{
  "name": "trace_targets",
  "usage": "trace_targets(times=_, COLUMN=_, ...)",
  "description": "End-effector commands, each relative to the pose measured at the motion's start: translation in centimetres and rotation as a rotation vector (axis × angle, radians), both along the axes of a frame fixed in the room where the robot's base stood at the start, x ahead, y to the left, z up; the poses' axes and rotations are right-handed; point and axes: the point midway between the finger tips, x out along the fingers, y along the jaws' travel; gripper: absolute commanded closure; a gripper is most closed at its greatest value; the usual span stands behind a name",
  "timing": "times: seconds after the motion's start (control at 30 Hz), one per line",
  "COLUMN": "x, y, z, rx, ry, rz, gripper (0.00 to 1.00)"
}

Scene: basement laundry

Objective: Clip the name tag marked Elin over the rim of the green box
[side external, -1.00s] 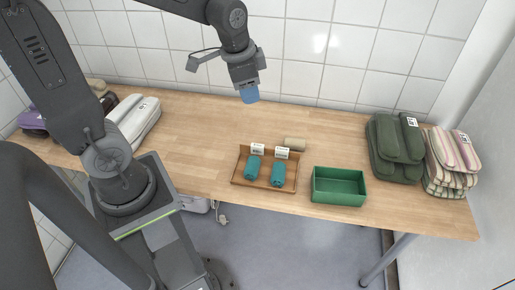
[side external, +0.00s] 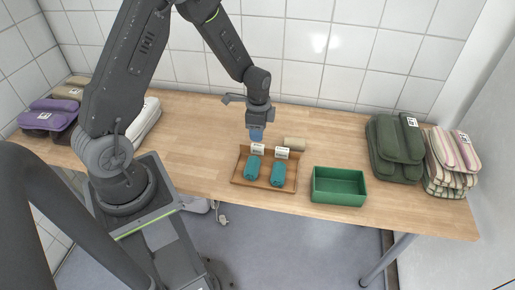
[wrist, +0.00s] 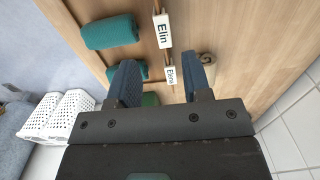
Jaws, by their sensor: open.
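The name tag marked Elin (wrist: 162,30) is white and stands at the back edge of the wooden tray; it is the left tag (side external: 257,149) in the side view. A second white tag (wrist: 170,75), with similar lettering too small to read surely, stands to its right in the side view (side external: 282,153). My gripper (side external: 256,136) is open and empty, above and close to the Elin tag. Its blue fingers (wrist: 163,82) are spread in the wrist view. The green box (side external: 339,186) stands empty, right of the tray; a sliver of green (wrist: 150,99) shows between the fingers.
The wooden tray (side external: 268,186) holds two teal rolls (side external: 252,169). A beige roll (side external: 295,144) lies behind it. Stacked dark green (side external: 397,150) and striped textiles (side external: 452,165) stand at right. The table's front middle is clear. White baskets (wrist: 55,115) show in the wrist view.

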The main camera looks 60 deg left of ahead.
Motion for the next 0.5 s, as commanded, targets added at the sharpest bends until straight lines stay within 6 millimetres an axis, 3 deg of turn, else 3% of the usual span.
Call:
trace_targets(times=0.27, x=0.0, y=0.0, z=-2.3, rx=0.0, ry=0.0, rz=0.001, gripper=0.55)
trace_targets(times=0.5, x=0.0, y=0.3, z=-5.7, rx=-0.001, ry=0.002, rz=0.002, gripper=0.55)
